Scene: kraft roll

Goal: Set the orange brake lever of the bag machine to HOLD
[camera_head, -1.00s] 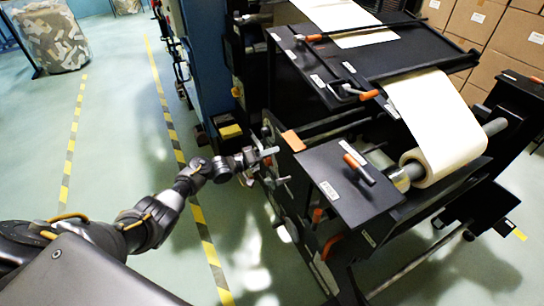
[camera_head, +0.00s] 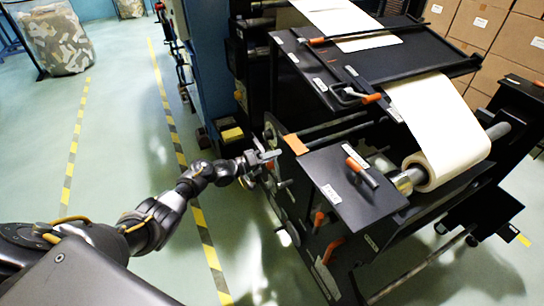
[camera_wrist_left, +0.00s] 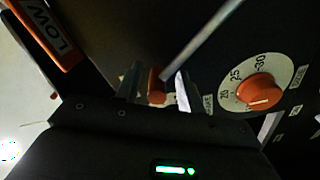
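The black bag machine (camera_head: 352,185) stands right of centre in the head view. My left gripper (camera_head: 268,158) is at its left side panel. In the left wrist view, an orange lever end (camera_wrist_left: 156,88) on a silver rod lies between the two fingers of the left gripper (camera_wrist_left: 157,88). A gap seems to show on both sides of it, so the fingers look open around it. A partly hidden label ending in "KE" is beside the right finger. The lever's HOLD mark is not visible. My right gripper is not in view.
An orange dial knob (camera_wrist_left: 259,92) with a numbered white scale is right of the fingers. An orange part marked LOW (camera_wrist_left: 52,32) is at upper left. Other orange handles (camera_head: 357,166) and a paper roll (camera_head: 447,150) are on the machine.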

